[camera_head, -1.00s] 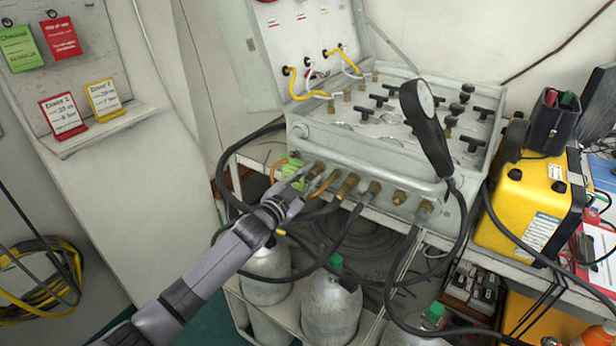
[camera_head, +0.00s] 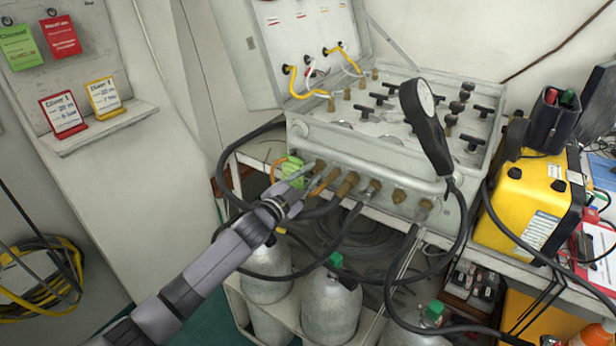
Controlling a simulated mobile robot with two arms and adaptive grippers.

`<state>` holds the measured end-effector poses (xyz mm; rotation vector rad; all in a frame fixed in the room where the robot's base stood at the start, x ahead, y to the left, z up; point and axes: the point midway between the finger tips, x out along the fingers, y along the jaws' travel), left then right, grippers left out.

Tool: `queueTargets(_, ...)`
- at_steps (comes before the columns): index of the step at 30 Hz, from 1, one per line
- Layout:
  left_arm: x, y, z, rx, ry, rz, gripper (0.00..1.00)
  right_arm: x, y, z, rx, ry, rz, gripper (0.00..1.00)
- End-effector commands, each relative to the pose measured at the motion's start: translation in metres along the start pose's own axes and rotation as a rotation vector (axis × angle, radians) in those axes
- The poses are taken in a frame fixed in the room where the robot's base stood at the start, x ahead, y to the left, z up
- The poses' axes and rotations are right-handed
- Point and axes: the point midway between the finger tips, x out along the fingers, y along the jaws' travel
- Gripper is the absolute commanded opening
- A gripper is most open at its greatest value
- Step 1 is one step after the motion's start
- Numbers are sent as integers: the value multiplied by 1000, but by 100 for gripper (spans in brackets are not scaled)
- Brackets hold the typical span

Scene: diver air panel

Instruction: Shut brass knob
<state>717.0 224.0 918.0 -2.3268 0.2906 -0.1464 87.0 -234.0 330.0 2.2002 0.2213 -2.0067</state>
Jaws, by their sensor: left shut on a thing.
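The grey air panel (camera_head: 330,145) has a row of brass fittings and knobs along its lower front edge. My left gripper (camera_head: 307,180) reaches in from the lower left and is shut on a brass knob (camera_head: 319,167) at the left end of this row. The fingers partly cover the knob, so their exact grip and the knob's turn are hard to see. A green tag (camera_head: 291,167) hangs just left of the fingertips. My right gripper is not in view.
Black hoses (camera_head: 375,215) hang from the fittings. Grey cylinders (camera_head: 330,300) stand below, and a yellow case (camera_head: 525,195) is at the right.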

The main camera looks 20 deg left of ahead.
Motion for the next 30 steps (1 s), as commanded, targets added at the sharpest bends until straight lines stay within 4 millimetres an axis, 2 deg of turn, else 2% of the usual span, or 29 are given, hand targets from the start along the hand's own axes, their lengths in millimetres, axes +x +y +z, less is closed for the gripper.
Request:
queueTargets(1, 0, 0, 0, 1, 0, 0, 0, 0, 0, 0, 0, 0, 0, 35)
queueTargets(2, 0, 0, 0, 1, 0, 0, 21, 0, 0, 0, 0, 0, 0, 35)
queueTargets(11, 0, 0, 0, 0, 0, 0, 40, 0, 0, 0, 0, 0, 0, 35)
queueTargets(22, -6, 0, 1, -1, -1, 0, 40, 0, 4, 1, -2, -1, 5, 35)
queueTargets(26, -24, 1, 1, 0, -1, 2, 40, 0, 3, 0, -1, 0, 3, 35)
queueTargets(30, -54, 1, 2, -1, -2, 2, 40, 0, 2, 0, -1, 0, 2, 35)
